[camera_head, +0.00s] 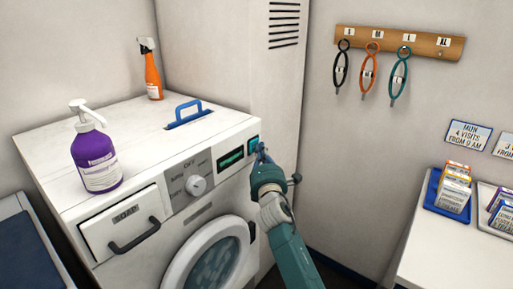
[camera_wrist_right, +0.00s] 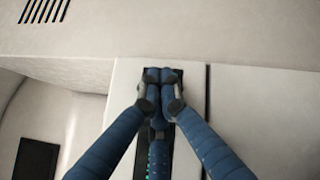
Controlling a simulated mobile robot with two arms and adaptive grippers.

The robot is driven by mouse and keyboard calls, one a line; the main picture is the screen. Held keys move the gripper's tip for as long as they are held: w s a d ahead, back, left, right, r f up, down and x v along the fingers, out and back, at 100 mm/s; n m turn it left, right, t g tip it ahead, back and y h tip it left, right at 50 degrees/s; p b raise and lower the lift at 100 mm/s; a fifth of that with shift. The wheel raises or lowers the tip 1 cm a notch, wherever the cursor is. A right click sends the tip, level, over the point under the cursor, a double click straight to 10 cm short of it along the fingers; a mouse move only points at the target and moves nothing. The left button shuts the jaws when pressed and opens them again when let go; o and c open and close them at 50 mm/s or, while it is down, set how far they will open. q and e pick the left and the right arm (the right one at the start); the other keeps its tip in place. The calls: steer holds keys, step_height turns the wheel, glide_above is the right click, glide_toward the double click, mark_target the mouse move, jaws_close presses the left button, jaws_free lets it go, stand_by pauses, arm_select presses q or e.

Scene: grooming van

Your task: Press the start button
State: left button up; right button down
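The washing machine (camera_head: 150,225) stands at the left with a white front panel. The start button appears to be the teal square (camera_head: 253,143) in a dark frame at the panel's right end, beside the green display (camera_head: 231,158). My right gripper (camera_head: 261,152) is at this button, partly in front of it. In the right wrist view, the fingertips (camera_wrist_right: 158,76) are together with nothing seen between them, over a dark strip of the panel. They hide the button there. I cannot tell whether they touch it. My left gripper is not in view.
The control knob (camera_head: 196,185), soap drawer (camera_head: 125,222) and round door (camera_head: 212,258) are on the machine's front. A white counter (camera_head: 450,255) with boxes is at right.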

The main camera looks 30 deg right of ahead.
stand_by(0.4)
steer(key=shift+s+d+p, duration=0.25)
steer(key=shift+s+p, duration=0.3)
steer(key=shift+s, duration=0.25)
steer(key=s, duration=0.1)
steer(key=s+d+p, duration=0.1)
steer(key=s, duration=0.1)
steer(key=s+d+p, duration=0.1)
steer(key=shift+s, duration=0.3)
stand_by(1.3)
